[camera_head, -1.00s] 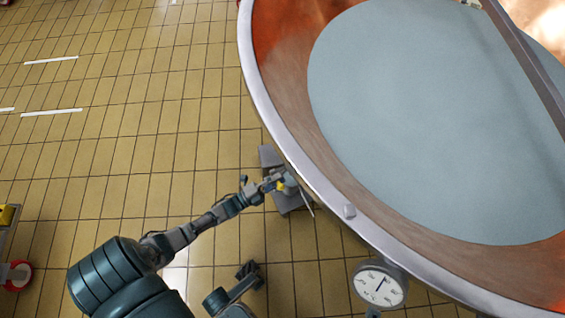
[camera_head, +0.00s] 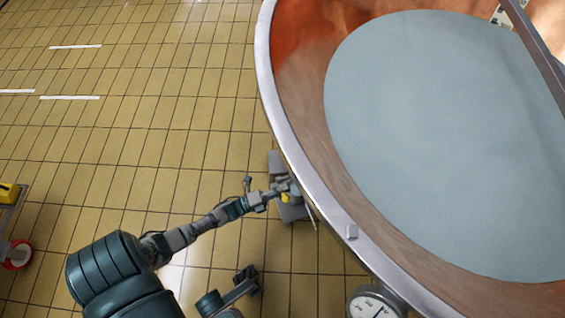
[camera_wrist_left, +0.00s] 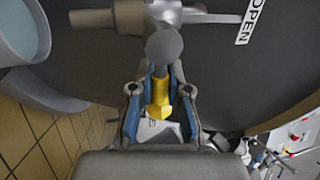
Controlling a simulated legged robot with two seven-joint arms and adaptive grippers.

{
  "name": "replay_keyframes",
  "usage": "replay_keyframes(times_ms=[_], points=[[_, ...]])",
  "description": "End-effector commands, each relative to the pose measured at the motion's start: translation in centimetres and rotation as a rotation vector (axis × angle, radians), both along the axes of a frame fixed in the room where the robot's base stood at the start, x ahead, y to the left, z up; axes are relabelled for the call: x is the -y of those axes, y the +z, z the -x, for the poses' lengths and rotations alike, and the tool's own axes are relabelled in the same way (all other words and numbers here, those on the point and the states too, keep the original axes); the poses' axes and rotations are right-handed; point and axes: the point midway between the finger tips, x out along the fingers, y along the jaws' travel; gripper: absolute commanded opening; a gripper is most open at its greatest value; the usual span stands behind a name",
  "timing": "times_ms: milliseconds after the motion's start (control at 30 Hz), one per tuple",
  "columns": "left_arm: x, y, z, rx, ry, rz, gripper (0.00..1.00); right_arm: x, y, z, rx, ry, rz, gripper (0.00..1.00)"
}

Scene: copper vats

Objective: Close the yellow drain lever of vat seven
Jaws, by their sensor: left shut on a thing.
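The vat (camera_head: 262,60) is a large copper vessel with a pale metal rim and grey-blue contents, filling the right of the head view. The yellow drain lever (camera_wrist_left: 159,95) shows in the left wrist view between my gripper's fingers, below a grey round knob on the valve. A small yellow bit of it shows in the head view (camera_head: 285,198). My left gripper (camera_head: 280,190) is beside the vat's outer wall, shut on the lever; it also shows in the left wrist view (camera_wrist_left: 160,112). The vat's number is not visible.
A round dial gauge (camera_head: 374,304) hangs at the vat's rim, lower right. An "OPEN" label (camera_wrist_left: 250,22) is on the dark wall beside the valve. A cart with a yellow item (camera_head: 9,192) stands at the far left. The tiled floor (camera_head: 120,130) is clear.

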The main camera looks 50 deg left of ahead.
Motion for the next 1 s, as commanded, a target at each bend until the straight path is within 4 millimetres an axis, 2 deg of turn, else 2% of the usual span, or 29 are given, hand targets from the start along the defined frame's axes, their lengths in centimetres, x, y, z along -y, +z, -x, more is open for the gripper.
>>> replay_keyframes(times_ms=[33, 100, 133, 200, 233, 500, 633, 767, 1000], points=[[0.9, -0.5, 0.3, -0.008, -0.014, -0.001, 0.00, 0.0, -0.1, 0.0, 0.000, 0.000, -0.001, 0.36], [0.9, -0.5, 0.3, -0.008, -0.014, -0.001, 0.00, 0.0, -0.1, 0.0, 0.001, 0.000, -0.001, 0.36], [0.9, -0.5, 0.3, -0.009, -0.014, -0.002, 0.21, 0.0, -0.1, 0.0, 0.001, 0.000, -0.001, 0.36], [0.8, -0.5, 0.3, -0.009, -0.013, -0.003, 0.38, 0.0, 0.0, 0.0, 0.003, -0.001, -0.002, 0.36], [0.7, -0.5, 0.3, -0.009, -0.012, -0.002, 0.42, 0.0, 0.0, 0.1, 0.002, 0.000, -0.002, 0.36], [0.3, -0.4, 0.2, -0.006, -0.009, 0.002, 0.42, 0.1, 0.0, 0.1, 0.002, -0.002, -0.004, 0.36], [0.0, -0.7, 1.1, -0.009, -0.008, 0.001, 0.42, 0.1, 0.1, 0.3, 0.004, -0.002, -0.004, 0.36], [-0.7, -1.1, 3.3, -0.009, -0.008, 0.000, 0.42, 0.0, 0.1, 0.3, 0.003, -0.001, -0.003, 0.36], [-2.2, -2.2, 8.2, -0.011, -0.009, -0.002, 0.42, 0.1, 0.1, 0.3, 0.003, -0.001, -0.003, 0.36]])
